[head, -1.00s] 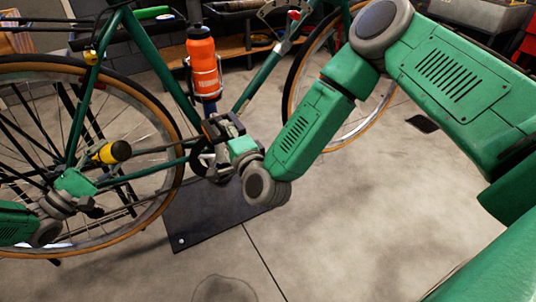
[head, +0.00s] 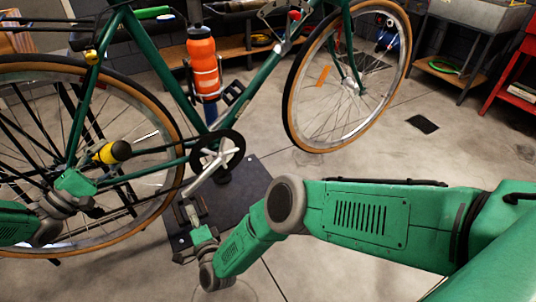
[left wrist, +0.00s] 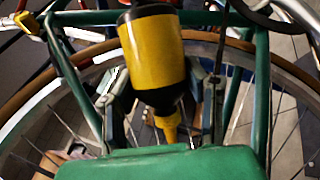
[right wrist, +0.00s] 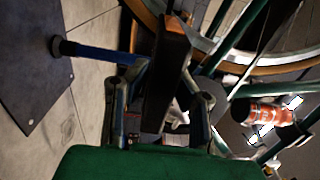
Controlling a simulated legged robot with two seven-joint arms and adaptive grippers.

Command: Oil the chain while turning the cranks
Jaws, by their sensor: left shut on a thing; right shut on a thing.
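A yellow and black oil bottle (head: 112,152) is held tilted beside the rear wheel, near the chain run (head: 160,167). My left gripper (head: 92,178) is shut on it; the bottle and its yellow nozzle also show in the left wrist view (left wrist: 152,50). The silver crank arm (head: 205,172) points down and left from the dark chainring (head: 236,150). My right gripper (head: 190,222) is shut on the pedal at its lower end. The pedal shows as a dark block with orange ends between the fingers in the right wrist view (right wrist: 165,75). Whether oil touches the chain is too small to tell.
The green bike frame (head: 160,65) carries an orange water bottle (head: 203,65). The spoked rear wheel (head: 60,110) is close to my left arm. A dark base plate (head: 250,185) lies below the cranks.

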